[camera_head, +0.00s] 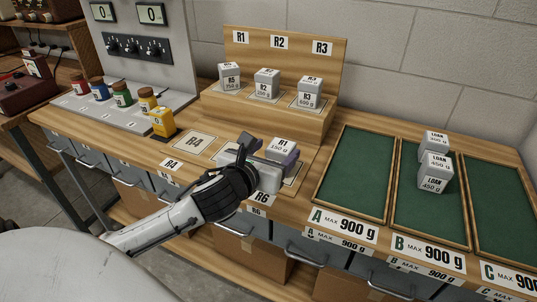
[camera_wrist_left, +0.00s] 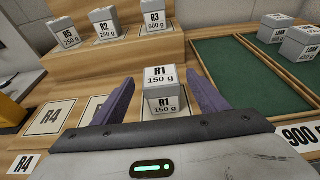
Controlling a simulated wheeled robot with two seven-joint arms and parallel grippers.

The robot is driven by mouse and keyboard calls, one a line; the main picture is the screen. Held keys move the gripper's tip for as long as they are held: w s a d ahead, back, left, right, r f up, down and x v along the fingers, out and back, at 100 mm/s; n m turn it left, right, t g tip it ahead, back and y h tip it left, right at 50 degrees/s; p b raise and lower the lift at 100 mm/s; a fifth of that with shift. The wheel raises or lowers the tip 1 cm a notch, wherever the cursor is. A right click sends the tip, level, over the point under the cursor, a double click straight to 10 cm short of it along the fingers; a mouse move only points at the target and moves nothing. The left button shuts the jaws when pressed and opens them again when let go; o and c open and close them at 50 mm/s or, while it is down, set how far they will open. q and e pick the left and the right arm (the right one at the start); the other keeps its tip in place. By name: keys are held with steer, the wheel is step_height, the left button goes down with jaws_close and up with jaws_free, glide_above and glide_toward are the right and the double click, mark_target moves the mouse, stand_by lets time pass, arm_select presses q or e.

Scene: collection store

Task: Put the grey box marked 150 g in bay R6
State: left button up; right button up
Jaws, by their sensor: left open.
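The grey box marked R1 150 g (camera_head: 282,148) stands upright on the lower level of the wooden rack. In the left wrist view the box (camera_wrist_left: 160,92) sits in the rightmost lower bay, the one behind the R6 label (camera_head: 258,211). My left gripper (camera_head: 268,156) is open, with its purple fingers on either side of the box. In the wrist view there is a gap to each finger. The gripper hides most of the bay and the box's lower front in the head view.
Grey boxes R5 (camera_head: 229,78), R2 (camera_head: 266,84) and R3 (camera_head: 310,93) stand on the upper step. Bay R4 (camera_head: 194,143) is empty. Green trays lie at right, with LOAN boxes (camera_head: 435,172) in the middle one. Jars and a yellow object (camera_head: 163,122) stand at left.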

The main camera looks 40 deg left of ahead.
arm_select(q)
steer(key=shift+v, duration=1.9)
